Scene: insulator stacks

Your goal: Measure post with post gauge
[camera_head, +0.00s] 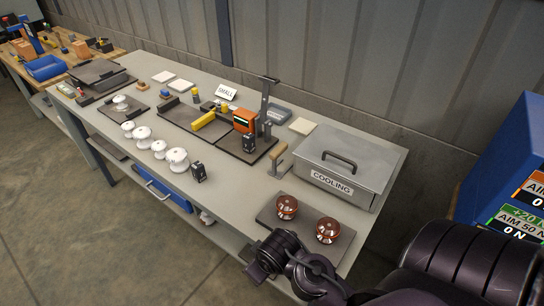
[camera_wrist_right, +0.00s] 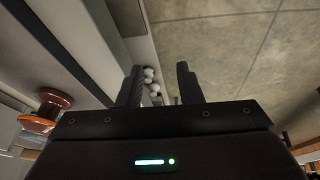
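A dark upright stand (camera_head: 264,108), beside an orange box (camera_head: 243,121) with a small display, stands on a black base plate at the middle of the bench; I cannot tell for sure that it is the post gauge. White ribbed insulators (camera_head: 159,149) stand in a row along the front edge. Two brown insulators (camera_head: 287,207) sit on a dark mat at the right end; one brown insulator also shows in the right wrist view (camera_wrist_right: 47,108). My right gripper (camera_head: 262,263) is beyond the front edge, near that mat. Its fingers (camera_wrist_right: 160,85) are apart with nothing between them. My left gripper is out of view.
A grey metal box marked COOLING (camera_head: 350,170) stands at the back right. A blue screen cabinet (camera_head: 510,170) stands at right. The bench (camera_head: 230,200) is bare near its front middle.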

